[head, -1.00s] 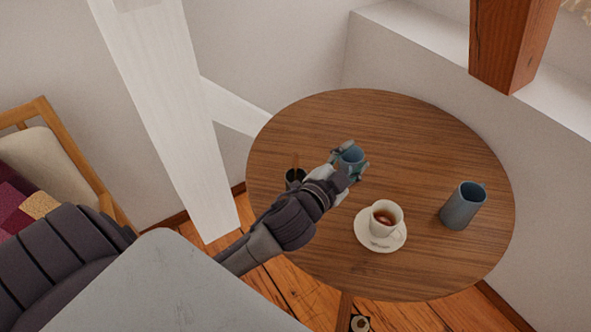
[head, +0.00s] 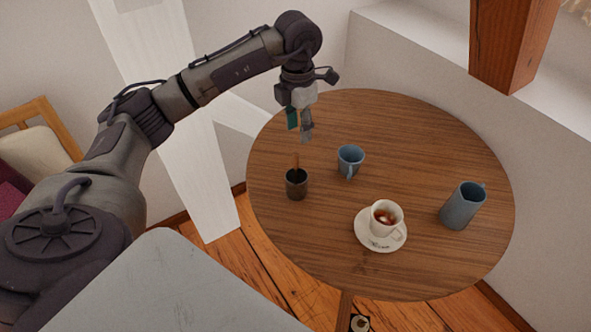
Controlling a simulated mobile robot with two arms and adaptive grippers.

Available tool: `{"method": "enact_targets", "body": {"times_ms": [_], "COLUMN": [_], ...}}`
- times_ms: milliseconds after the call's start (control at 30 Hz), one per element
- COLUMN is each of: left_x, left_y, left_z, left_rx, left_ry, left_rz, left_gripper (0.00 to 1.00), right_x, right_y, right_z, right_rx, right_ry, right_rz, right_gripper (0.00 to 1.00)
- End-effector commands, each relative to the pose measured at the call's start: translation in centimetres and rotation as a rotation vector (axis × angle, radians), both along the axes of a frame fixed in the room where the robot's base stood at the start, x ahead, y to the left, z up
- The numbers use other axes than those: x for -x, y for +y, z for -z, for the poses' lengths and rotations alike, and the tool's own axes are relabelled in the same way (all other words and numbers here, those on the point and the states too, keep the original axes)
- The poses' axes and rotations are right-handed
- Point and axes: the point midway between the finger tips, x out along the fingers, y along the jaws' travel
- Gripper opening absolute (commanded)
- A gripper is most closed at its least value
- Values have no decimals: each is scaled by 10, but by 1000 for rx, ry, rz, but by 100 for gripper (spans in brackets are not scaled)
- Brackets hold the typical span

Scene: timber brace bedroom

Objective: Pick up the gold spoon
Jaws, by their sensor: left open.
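A thin golden-brown handle, which looks like the gold spoon (head: 296,163), stands up out of a small dark cup (head: 297,186) on the left part of the round wooden table. Its lower end is hidden inside the cup. My left gripper (head: 299,133) is open and empty, with its fingers pointing down. In the picture it is just above the handle's top, apart from it. My right gripper is not in view.
On the round table (head: 420,130) stand a blue mug (head: 350,160) right of the dark cup, a white teacup (head: 385,218) on a saucer (head: 367,240), and a blue-grey pitcher (head: 462,207). A white timber brace (head: 195,170) rises behind my arm. The table's back is clear.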

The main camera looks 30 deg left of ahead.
Motion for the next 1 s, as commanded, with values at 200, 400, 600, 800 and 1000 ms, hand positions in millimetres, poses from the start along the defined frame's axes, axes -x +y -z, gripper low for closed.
{"method": "enact_targets", "body": {"times_ms": [200, 400, 600, 800, 1000], "left_x": [3, 2, 1, 2, 1], "left_y": [6, 5, 5, 8, 8], "left_z": [32, 68, 83, 108, 132], "left_rx": [-22, -19, -18, -17, -17], "left_ry": [15, 12, 9, 12, 8], "left_rz": [-7, -6, -5, -6, -6], "left_gripper": [46, 46, 46, 46, 46], "right_x": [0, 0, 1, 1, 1], "right_y": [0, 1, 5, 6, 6], "right_z": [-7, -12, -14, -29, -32], "right_rx": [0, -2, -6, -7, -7], "right_ry": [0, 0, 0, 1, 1], "right_rz": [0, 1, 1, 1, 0], "right_gripper": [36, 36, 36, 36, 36]}}
